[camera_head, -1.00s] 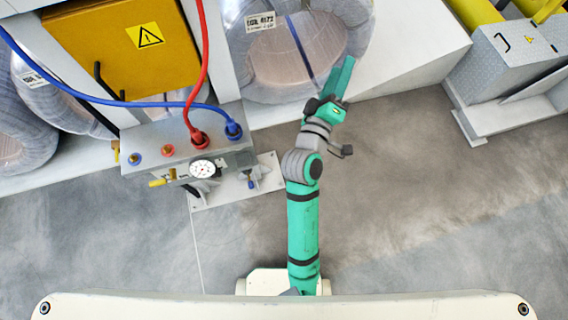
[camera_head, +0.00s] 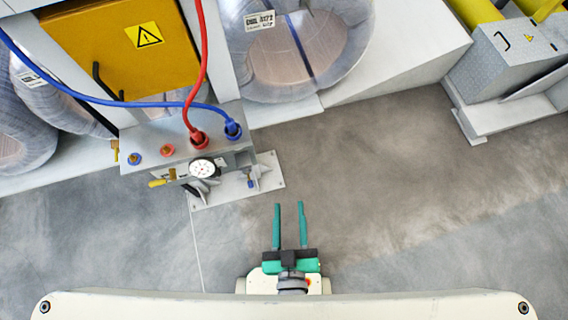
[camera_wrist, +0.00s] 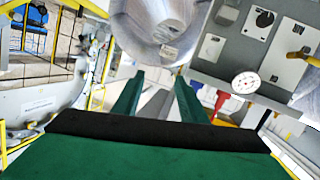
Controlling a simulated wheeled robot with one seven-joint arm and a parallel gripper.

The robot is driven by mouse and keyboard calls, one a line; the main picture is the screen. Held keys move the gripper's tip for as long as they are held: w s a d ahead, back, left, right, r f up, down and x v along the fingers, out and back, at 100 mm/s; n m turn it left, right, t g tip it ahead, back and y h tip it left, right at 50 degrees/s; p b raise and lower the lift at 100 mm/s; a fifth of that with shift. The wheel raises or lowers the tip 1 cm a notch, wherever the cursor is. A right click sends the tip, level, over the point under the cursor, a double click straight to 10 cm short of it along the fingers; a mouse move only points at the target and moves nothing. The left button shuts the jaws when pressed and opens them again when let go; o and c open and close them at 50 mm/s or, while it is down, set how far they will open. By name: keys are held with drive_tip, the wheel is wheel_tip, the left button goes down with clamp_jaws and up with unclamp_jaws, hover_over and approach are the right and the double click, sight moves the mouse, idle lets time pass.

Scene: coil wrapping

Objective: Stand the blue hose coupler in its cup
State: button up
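The blue hose coupler (camera_head: 233,130) is at the end of the blue hose (camera_head: 75,91), at the right end of the grey panel's top. It looks upright, with a blue ring at its foot; I cannot tell how deep it sits. That ring may be its cup. A second blue ring with a brass centre (camera_head: 136,158) is on the panel's left, with no hose. My gripper (camera_head: 289,204) is open and empty, below and right of the coupler in the head view, well apart from it. Its two green fingers also show in the wrist view (camera_wrist: 158,78).
The red coupler (camera_head: 198,138) with its hose stands left of the blue one. A red ring (camera_head: 168,150), a gauge (camera_head: 202,167) and a yellow handle (camera_head: 157,183) are on the panel. Wrapped coils (camera_head: 298,50) stand behind. The floor (camera_head: 400,170) to the right is clear.

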drive_tip(key=s+m, duration=0.2)
drive_tip(key=s+a+r, duration=0.1)
drive_tip(key=s, duration=0.1)
drive_tip(key=shift+a+m, duration=0.1)
drive_tip(key=shift+m, duration=0.3)
drive_tip(key=shift+s+a, duration=0.1)
drive_tip(key=shift+s, duration=0.05)
idle(0.8)
